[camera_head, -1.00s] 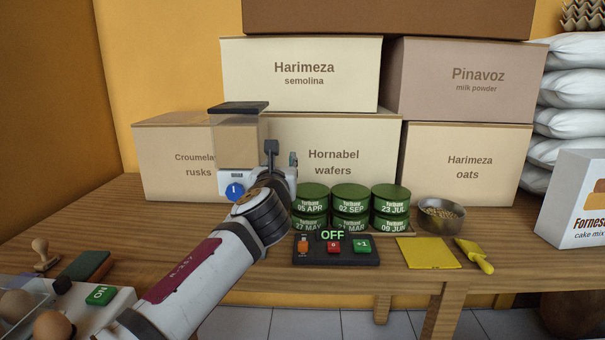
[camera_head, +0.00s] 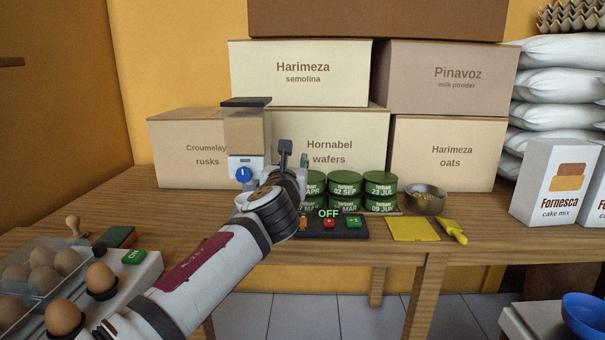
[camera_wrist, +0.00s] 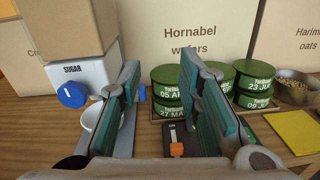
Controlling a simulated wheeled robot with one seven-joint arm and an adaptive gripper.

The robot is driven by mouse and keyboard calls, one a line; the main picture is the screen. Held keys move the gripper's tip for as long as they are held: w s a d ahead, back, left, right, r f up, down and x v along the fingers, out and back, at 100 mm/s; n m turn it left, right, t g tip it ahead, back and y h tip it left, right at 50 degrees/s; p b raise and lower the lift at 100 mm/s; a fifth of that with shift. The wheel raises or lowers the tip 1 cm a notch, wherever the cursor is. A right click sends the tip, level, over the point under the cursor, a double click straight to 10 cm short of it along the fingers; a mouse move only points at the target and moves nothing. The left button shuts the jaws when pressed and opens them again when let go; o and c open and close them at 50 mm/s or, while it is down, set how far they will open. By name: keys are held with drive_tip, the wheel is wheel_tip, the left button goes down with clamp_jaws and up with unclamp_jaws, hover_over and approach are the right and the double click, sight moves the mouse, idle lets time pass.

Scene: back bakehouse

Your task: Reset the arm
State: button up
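My gripper (camera_head: 293,158) is at the end of my arm, over the table in front of the boxes. In the wrist view my gripper (camera_wrist: 160,85) shows its two teal-padded fingers apart, with nothing between them. The sugar dispenser (camera_head: 246,150), with a blue knob, is just left of my gripper; it also shows in the wrist view (camera_wrist: 72,80), with a white bowl (camera_wrist: 98,122) under it, partly hidden by the left finger. Stacked green tins (camera_head: 345,190) stand right of my gripper.
A black switch panel (camera_head: 335,228) reading OFF lies before the tins. A metal bowl (camera_head: 424,199), yellow mat (camera_head: 413,229) and yellow brush-like tool (camera_head: 452,231) lie right. Cartons (camera_head: 447,152) stand behind. Eggs (camera_head: 100,277) and a green ON button (camera_head: 133,257) are at left.

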drive_tip(key=s+d+f+m+g+h, duration=0.15)
drive_tip(key=d+f+m, duration=0.3)
drive_tip(key=d, duration=0.45)
drive_tip(key=s+d+f+m+g+h, duration=0.1)
drive_tip(key=d+f+m+g+h, duration=0.3)
drive_tip(key=d, duration=0.6)
drive_tip(key=s+d+f+m+g+h, duration=0.1)
drive_tip(key=d+f+m+g+h, duration=0.15)
drive_tip(key=d+m, duration=0.5)
drive_tip(key=s+d+f+m+g+y, duration=0.2)
drive_tip(key=s+d+f+m+g, duration=0.15)
drive_tip(key=s+f, duration=0.2)
drive_tip(key=s+d+f+m+g+y, duration=0.1)
drive_tip(key=s+d+f+m+g, duration=0.2)
drive_tip(key=s+d+f+m, duration=0.3)
drive_tip(key=s+a+r+m+g+y, duration=0.1)
drive_tip(key=s+a+r+m+y, duration=0.3)
drive_tip(key=s, duration=0.8)
drive_tip(key=s+a+r+m+g, duration=0.15)
drive_tip(key=s+a+r, duration=0.4)
drive_tip(key=s, duration=0.65)
drive_tip(key=s+a+r+m+y, duration=0.3)
drive_tip(key=s+a+r, duration=0.15)
drive_tip(key=s, duration=0.75)
wheel_tip(320, 180, up, 24)
drive_tip(key=t+p, duration=0.3)
drive_tip(key=p, duration=2)
drive_tip(key=shift+w, duration=0.2)
